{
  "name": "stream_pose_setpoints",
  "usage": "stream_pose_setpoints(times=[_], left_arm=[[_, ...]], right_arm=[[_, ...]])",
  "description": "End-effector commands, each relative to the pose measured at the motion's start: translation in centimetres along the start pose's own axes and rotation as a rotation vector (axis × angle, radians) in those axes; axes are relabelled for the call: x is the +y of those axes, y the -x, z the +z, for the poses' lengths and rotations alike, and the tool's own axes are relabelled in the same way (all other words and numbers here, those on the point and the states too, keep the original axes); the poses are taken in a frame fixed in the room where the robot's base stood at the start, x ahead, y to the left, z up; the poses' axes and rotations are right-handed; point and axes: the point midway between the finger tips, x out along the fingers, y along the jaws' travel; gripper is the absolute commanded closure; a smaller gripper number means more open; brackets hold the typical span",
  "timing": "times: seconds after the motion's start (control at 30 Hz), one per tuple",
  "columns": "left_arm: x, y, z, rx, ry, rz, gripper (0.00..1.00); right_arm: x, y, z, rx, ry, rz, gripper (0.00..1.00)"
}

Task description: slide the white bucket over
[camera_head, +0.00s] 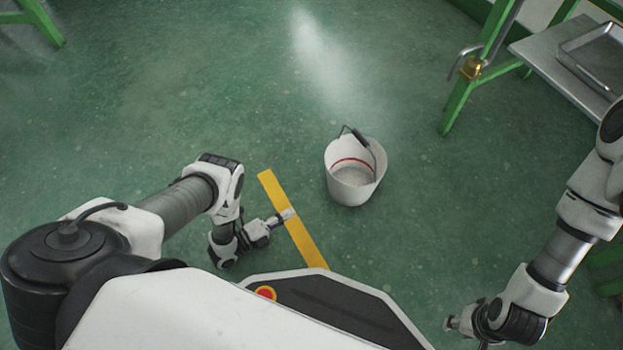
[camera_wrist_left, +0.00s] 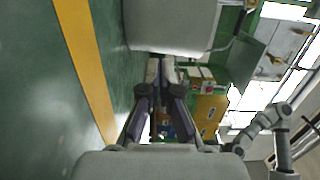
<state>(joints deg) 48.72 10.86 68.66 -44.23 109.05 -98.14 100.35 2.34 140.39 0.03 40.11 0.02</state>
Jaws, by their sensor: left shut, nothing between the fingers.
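The white bucket (camera_head: 352,188) stands upright on the green floor, to the right of the yellow floor stripe in the head view. It has a red line inside and a dark handle grip at its rim. My left gripper (camera_head: 288,214) is shut and empty, low over the stripe, left of the bucket and apart from it. In the left wrist view the closed fingers (camera_wrist_left: 160,68) point toward the bucket wall (camera_wrist_left: 170,30), which fills the top. My right gripper (camera_head: 450,323) is at the lower right, far from the bucket; its fingers are too small to judge.
A green-framed stand (camera_head: 458,105) with a metal tray (camera_head: 600,55) is at the upper right. The floor behind and right of the bucket is clear. Boxes show far off in the wrist view.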

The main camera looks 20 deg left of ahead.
Motion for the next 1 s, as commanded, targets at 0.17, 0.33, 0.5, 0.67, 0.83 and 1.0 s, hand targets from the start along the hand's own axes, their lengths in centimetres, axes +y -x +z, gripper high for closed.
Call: stream_pose_setpoints(times=[0.17,0.33,0.5,0.67,0.83,1.0], left_arm=[[0.2,-3.0,0.0,0.002,0.000,-0.003,1.00],[0.2,-6.8,0.0,0.002,-0.001,-0.004,1.00],[0.3,-10.4,0.0,0.002,0.000,-0.003,1.00],[0.1,-12.8,0.0,0.001,0.000,-0.002,1.00],[-0.2,-13.6,0.0,0.000,0.001,0.000,1.00],[-0.3,-13.6,0.0,0.000,0.001,0.000,1.00]], right_arm=[[0.0,-1.4,-0.1,0.002,-0.002,0.000,0.60],[0.1,-3.2,-0.1,0.004,-0.006,0.001,0.60],[0.1,-5.1,-0.3,0.007,-0.010,0.001,0.60],[0.2,-6.3,-0.4,0.012,-0.011,0.002,0.60],[0.2,-6.5,-0.6,0.015,-0.009,0.002,0.60],[0.2,-6.5,-0.6,0.015,-0.009,0.002,0.60]])
